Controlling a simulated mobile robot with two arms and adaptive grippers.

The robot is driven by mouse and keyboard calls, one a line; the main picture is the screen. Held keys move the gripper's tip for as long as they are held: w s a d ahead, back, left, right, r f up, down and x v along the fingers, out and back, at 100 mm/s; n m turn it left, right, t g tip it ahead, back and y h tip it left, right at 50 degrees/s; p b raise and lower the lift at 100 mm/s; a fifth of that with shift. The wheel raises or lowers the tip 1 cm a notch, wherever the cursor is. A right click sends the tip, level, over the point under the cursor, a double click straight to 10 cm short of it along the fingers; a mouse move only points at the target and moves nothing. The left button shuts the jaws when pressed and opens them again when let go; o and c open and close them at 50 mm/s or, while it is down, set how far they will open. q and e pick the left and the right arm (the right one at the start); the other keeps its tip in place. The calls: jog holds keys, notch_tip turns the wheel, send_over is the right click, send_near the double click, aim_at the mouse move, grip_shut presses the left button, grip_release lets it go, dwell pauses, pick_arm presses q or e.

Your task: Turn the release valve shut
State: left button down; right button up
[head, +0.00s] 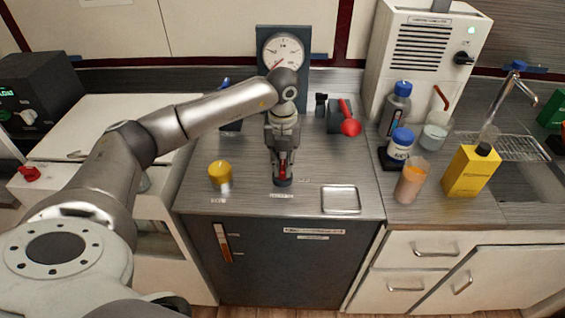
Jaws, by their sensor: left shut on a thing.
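My left gripper (282,168) points straight down at the middle of the grey counter and is shut on a small red-handled valve. The red handle (283,171) shows between the fingers, above a short dark base (282,183) on the counter. The fingers hide much of it, so I cannot tell how far it is turned. I take it for the release valve; the label in front is too small to read. A round white pressure gauge (283,50) with a red needle stands on a dark panel behind. My right gripper is not in view.
A yellow knob (220,172) is left of the gripper. A red-balled lever (349,126) stands at right behind it, and a metal tray (341,199) at front right. Bottles, cups and a yellow container (470,172) crowd the right counter near the tap.

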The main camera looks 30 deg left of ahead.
aim_at(282, 165)
pick_arm(q)
jog(key=c, duration=1.4)
grip_release()
jog(key=shift+c, duration=0.2)
jog(key=shift+r, duration=0.15)
notch_tip(282, 165, up, 12)
